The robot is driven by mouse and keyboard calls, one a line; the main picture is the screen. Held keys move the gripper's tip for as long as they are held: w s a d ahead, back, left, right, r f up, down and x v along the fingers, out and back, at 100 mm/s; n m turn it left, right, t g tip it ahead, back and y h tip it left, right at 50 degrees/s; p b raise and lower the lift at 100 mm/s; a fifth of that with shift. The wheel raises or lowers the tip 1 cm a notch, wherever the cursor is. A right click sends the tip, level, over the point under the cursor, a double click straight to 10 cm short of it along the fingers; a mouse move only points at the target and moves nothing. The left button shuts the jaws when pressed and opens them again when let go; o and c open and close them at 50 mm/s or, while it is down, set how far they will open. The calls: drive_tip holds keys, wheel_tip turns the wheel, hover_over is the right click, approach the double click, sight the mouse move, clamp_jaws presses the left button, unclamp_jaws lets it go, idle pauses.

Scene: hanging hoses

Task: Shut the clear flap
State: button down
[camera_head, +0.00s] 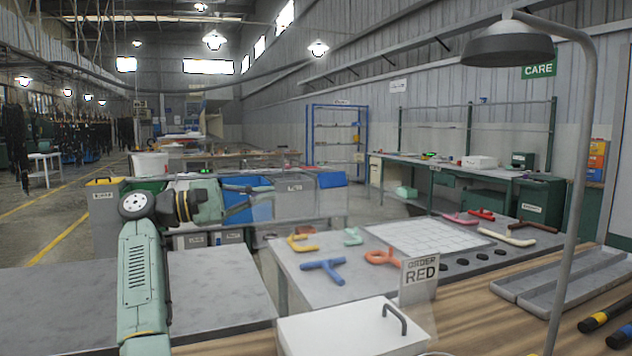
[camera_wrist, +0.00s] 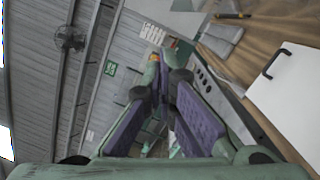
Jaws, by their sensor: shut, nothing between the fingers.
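A faint see-through panel (camera_head: 310,206), which looks like the clear flap, shows in the head view just right of my gripper. Its edges and hinge are hard to make out, and I cannot tell how far open it stands. My gripper (camera_head: 254,203) reaches right from the arm at left centre, close to the panel's left part. I cannot tell whether it touches the panel. In the wrist view the fingers (camera_wrist: 163,68) come together at their tips, with nothing between them. I cannot pick out the flap clearly there.
A grey table (camera_head: 300,262) holds coloured hose pieces and a white grid. A lamp post (camera_head: 577,200) rises at right. Grey worktop (camera_head: 215,290) near my arm is clear.

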drive_tip(key=d+r+p, duration=0.2)
drive_tip(key=d, duration=0.8)
drive_tip(key=shift+s+r, duration=0.3)
drive_tip(key=shift+s, duration=0.05)
drive_tip(key=shift+s+d, duration=0.1)
drive_tip(key=shift+d, duration=0.05)
